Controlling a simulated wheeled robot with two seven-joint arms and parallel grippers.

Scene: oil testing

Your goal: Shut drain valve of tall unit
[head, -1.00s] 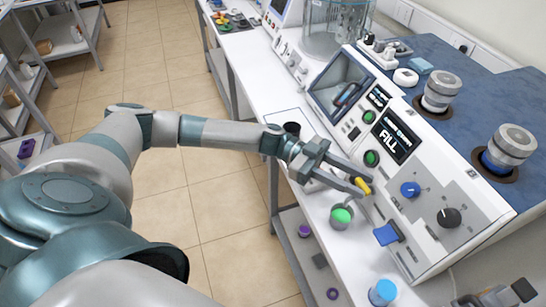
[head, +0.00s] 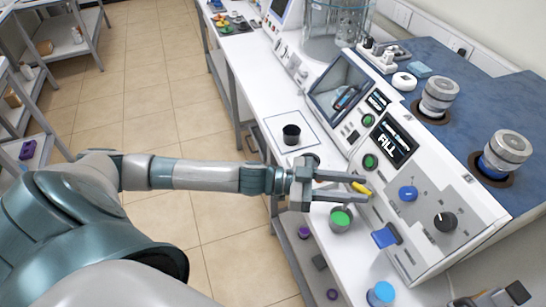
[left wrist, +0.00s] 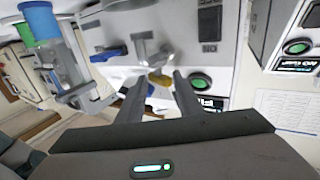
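The yellow valve handle (head: 361,188) sticks out from the lower front of the white control unit (head: 440,200) whose screen reads FILL. My left gripper (head: 362,190) points at it, with the two grey fingers apart and their tips around or beside the handle. In the left wrist view the yellow handle (left wrist: 160,79) lies between the open fingertips (left wrist: 158,82), below a grey T-shaped fitting (left wrist: 150,50). I cannot tell whether the fingers touch it.
A metal cup with green contents (head: 340,218) stands just below the gripper. A blue tab (head: 385,236) juts from the unit to the right. A dark cup (head: 291,134) stands on the white bench behind my wrist. A blue-topped container (head: 381,292) is near the front.

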